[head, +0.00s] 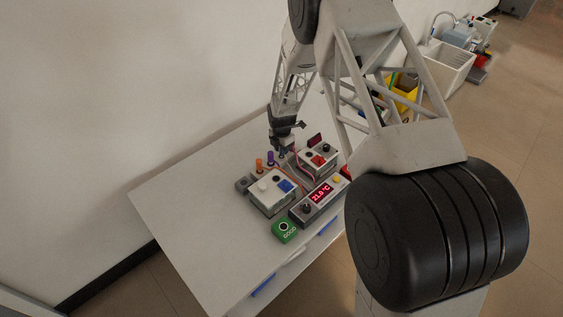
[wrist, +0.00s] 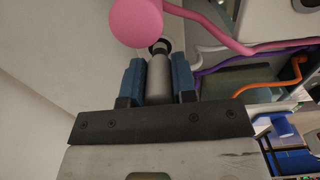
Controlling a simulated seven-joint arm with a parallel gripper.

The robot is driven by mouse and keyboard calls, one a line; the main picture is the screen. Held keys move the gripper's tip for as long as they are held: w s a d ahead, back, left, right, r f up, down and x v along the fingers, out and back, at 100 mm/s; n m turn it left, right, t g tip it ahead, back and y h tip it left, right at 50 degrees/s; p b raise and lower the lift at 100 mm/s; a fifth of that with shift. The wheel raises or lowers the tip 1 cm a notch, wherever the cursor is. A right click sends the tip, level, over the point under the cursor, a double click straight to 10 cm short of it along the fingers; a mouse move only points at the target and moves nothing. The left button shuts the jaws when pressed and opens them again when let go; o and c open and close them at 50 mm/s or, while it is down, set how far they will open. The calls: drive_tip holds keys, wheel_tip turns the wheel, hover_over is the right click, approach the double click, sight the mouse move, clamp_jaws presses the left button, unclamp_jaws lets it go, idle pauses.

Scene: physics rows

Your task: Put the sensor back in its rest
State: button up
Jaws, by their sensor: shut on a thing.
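My gripper (wrist: 159,66) is shut, its blue fingers either side of a grey cylindrical sensor (wrist: 159,82). A dark ring shows at the sensor's far end. A round pink end (wrist: 135,22) and a pink cable (wrist: 215,32) show just beyond it; how they join is unclear. In the head view my gripper (head: 283,146) is over the table's back part, behind the boxes; the sensor is too small to make out there. An orange upright piece (head: 259,163) and a purple one (head: 271,158) stand left of it, beside a grey block (head: 243,184), possibly the rest.
A white box with a blue part (head: 270,196), another with a red part (head: 318,158), a red-lit display (head: 322,194) and a green unit (head: 285,230) crowd the table (head: 190,225). Cables run between them. The table's left side is clear; a wall stands behind.

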drive_tip(key=shift+f, duration=0.2)
drive_tip(key=o, duration=1.4)
drive_tip(key=shift+r, duration=0.15)
drive_tip(key=shift+r, duration=3.1)
